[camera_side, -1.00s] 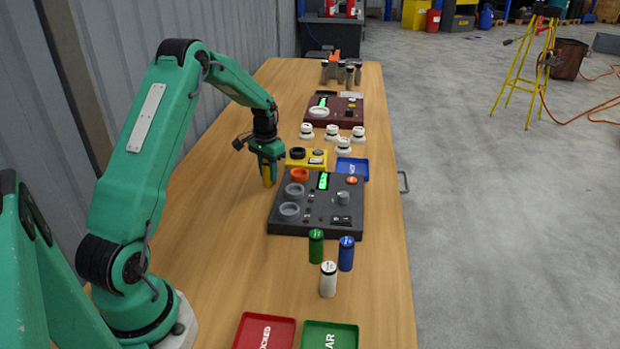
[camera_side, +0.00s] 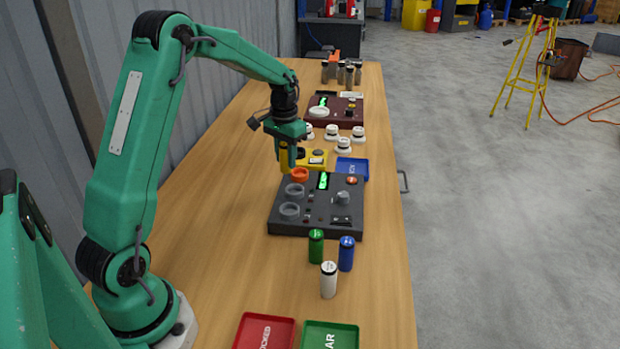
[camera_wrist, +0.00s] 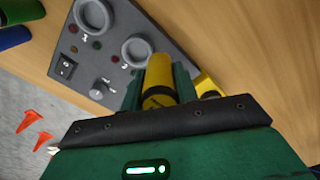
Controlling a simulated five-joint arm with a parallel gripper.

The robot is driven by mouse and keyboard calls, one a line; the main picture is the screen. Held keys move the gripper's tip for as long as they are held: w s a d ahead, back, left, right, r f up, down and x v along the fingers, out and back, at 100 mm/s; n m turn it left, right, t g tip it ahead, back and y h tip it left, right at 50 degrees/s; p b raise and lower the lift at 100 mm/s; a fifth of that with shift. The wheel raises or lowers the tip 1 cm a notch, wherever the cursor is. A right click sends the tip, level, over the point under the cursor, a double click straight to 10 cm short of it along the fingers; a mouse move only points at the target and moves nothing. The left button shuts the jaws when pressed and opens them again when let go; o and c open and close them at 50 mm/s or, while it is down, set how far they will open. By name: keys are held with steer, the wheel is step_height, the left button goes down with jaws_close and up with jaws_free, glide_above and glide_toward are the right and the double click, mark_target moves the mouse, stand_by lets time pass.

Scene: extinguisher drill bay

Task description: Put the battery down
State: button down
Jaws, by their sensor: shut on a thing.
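My gripper (camera_side: 288,146) is shut on a yellow battery (camera_side: 284,157), a cylinder with a dark band, held roughly upright. The battery's lower end seems clear of the table, but the exact gap cannot be told.
Green (camera_side: 316,247), blue (camera_side: 347,254) and white (camera_side: 328,281) cylinders stand in front of the panel. Red (camera_side: 264,332) and green (camera_side: 329,336) trays lie nearest. The table's left side is bare.

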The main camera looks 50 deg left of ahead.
steer(key=shift+d+r, duration=0.35)
steer(key=shift+d, duration=0.25)
steer(key=shift+d+r, duration=0.35)
steer(key=shift+d, duration=0.25)
steer(key=s+d+r+m, duration=0.1)
steer(key=s+d+r, duration=0.1)
steer(key=d, duration=0.6)
steer(key=s+d+r+m, duration=0.1)
steer(key=d+r, duration=0.3)
steer(key=d, duration=0.5)
steer(key=shift+s+d+r, duration=0.2)
steer(key=shift+s, duration=0.6)
steer(key=shift+a, duration=0.15)
